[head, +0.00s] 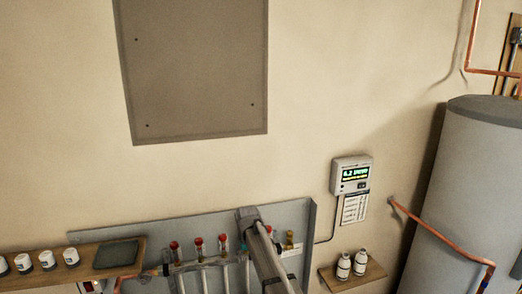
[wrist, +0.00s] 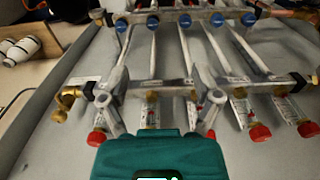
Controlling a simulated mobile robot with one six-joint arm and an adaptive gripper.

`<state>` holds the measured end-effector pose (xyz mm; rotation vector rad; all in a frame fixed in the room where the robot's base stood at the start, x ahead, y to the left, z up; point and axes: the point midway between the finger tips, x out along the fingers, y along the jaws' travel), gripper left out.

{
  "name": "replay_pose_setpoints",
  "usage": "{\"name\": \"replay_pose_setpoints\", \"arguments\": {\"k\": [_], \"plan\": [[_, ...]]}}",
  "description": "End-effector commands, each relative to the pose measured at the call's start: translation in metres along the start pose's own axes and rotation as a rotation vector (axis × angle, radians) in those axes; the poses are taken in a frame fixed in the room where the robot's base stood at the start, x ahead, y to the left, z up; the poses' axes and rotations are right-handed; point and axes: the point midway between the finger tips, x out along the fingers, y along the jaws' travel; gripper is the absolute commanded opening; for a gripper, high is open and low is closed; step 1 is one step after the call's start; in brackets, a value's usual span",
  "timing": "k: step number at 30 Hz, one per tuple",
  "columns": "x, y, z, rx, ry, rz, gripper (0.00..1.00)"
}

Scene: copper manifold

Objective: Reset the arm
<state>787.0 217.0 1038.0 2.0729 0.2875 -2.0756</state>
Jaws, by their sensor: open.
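My gripper (wrist: 158,88) shows in the wrist view with its two grey fingers spread apart and nothing between the tips. The teal body at the bottom of that view appears to be mine. Beyond the fingers is the manifold (wrist: 240,83), with red caps on the near bar and blue caps (wrist: 153,22) on the far bar. I cannot tell whether the fingers touch it. In the head view my arm crosses in front of the manifold's grey backing panel (head: 210,222), and the fingers are hidden.
A wooden shelf (head: 80,257) at left holds several white containers and a dark pad. A small shelf (head: 367,277) at right carries two white bottles (head: 344,266). A display unit (head: 351,175) is on the wall. A grey tank (head: 468,190) with copper pipe (head: 440,236) stands far right.

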Motion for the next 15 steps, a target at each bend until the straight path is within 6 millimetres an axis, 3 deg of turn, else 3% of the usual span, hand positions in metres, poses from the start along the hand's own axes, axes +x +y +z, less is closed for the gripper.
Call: {"name": "replay_pose_setpoints", "arguments": {"k": [9, 15], "plan": [[0.001, 0.031, 0.043, 0.04, 0.0, 0.0, 0.81], [0.002, 0.059, 0.09, 0.082, 0.0, 0.0, 0.81]]}}
